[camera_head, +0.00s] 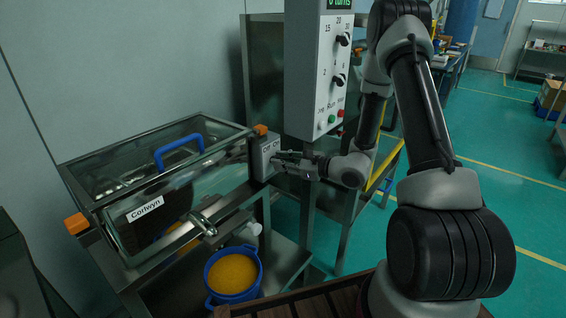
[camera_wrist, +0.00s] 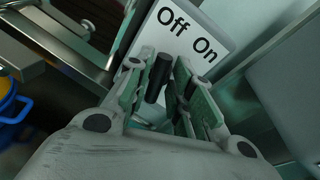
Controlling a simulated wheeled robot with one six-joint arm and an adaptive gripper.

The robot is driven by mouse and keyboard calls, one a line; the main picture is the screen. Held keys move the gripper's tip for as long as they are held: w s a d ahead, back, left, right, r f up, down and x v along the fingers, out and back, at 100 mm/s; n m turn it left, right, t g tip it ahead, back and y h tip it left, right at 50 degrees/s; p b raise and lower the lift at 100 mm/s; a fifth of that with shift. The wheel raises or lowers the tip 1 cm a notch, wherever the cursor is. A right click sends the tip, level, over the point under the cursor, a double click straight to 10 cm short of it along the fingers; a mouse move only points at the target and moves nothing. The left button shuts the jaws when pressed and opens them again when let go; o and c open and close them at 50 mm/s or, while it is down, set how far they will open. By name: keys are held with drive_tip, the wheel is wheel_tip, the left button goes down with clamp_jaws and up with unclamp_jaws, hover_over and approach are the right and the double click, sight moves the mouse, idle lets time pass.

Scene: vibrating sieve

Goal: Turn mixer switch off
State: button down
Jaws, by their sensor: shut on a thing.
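The mixer switch box (camera_head: 264,150) is a grey box with "Off" and "On" labels, at the right end of the glass-lidded mixer (camera_head: 150,207). In the wrist view its labelled face (camera_wrist: 198,27) is at the top, with "Off" left of "On". A black switch lever (camera_wrist: 157,78) sits between my gripper's fingers (camera_wrist: 168,82), its upper end below "Off". My gripper (camera_head: 278,160) is at the front of the box, shut on the lever. The fingers hide part of the lever, and its exact setting is hard to tell.
A control panel (camera_head: 318,75) with dials and red and green buttons hangs just above and right of my gripper. A blue pot (camera_head: 233,276) with yellow contents stands on the lower shelf. Green floor (camera_head: 510,190) lies open to the right.

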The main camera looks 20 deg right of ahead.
drive_tip(key=shift+n+h, duration=0.3)
drive_tip(key=shift+n, duration=0.7)
drive_tip(key=c, duration=1.3)
unclamp_jaws()
drive_tip(key=v, duration=1.2)
drive_tip(key=shift+s+a, duration=0.15)
